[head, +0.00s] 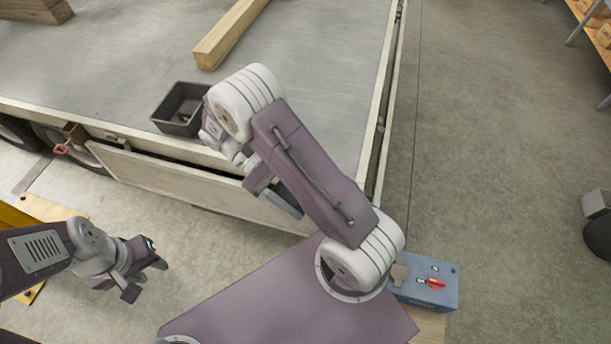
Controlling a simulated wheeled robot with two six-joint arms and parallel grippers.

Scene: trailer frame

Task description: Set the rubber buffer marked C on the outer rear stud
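I cannot make out a rubber buffer marked C or the outer rear stud in the head view. My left gripper (146,279) hangs over the floor at the lower left, its fingers apart and nothing between them. My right arm reaches over the trailer's edge and folds back down. Part of my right gripper (283,199) shows beside the trailer's side, mostly hidden behind the arm, so its fingers cannot be judged. A dark open tray (164,124) stands on the trailer bed, near the edge, with a small dark thing in it that is too small to identify.
The grey trailer bed (110,55) carries wooden beams (228,35) at the back. A side board (185,180) hangs along its near edge. A blue box (437,294) with a red part stands at the lower right. The floor to the right is mostly clear.

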